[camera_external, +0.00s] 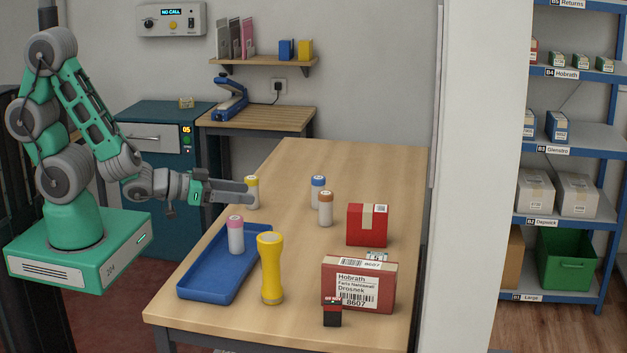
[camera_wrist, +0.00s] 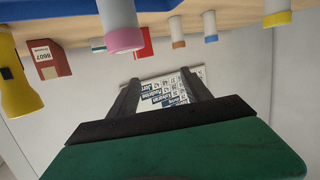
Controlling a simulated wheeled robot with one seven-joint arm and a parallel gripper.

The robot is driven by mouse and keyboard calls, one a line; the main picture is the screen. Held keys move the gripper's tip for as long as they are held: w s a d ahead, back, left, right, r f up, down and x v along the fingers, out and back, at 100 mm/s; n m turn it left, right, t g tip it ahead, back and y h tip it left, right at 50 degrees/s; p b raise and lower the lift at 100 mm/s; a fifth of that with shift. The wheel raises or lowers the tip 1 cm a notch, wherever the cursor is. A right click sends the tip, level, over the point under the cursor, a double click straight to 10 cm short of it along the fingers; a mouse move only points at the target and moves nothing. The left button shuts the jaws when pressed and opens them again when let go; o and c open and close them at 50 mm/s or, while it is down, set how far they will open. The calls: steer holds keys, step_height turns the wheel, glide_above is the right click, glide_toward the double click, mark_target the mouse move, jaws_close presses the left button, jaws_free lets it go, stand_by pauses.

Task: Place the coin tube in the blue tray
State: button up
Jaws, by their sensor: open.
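Several white coin tubes with coloured caps stand upright. The pink-capped tube (camera_external: 236,237) stands in the blue tray (camera_external: 190,294), at the table's near left. The yellow-capped tube (camera_external: 252,182) is partly hidden behind my gripper (camera_external: 246,192). The blue-capped tube (camera_external: 318,191) and brown-capped tube (camera_external: 325,210) stand mid-table. My gripper is open and empty, level above the table's left edge. In the wrist view, which is upside down, my gripper (camera_wrist: 160,92) has nothing clearly between its fingers; the yellow-capped tube (camera_wrist: 276,8) and pink-capped tube (camera_wrist: 122,25) are to either side.
A yellow flashlight (camera_external: 271,268) stands beside the tray's right edge. A red parcel box (camera_external: 367,225), a larger labelled parcel (camera_external: 358,285) and a small black-and-red item (camera_external: 332,315) occupy the right. The table's far part (camera_external: 330,157) is clear. A white pillar (camera_external: 480,150) stands right of the table.

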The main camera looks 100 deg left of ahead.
steer(key=d+r+m+g+h, duration=0.1)
steer(key=d+g+h, duration=0.35)
steer(key=d, duration=0.45)
steer(key=s+d+r+m+g+h, duration=0.3)
steer(key=s+d+r+m+g, duration=0.1)
steer(key=s+d, duration=0.3)
steer(key=shift+s+d+r+m+g, duration=0.3)
steer(key=shift+d+r+m, duration=0.3)
steer(key=shift+d, duration=0.5)
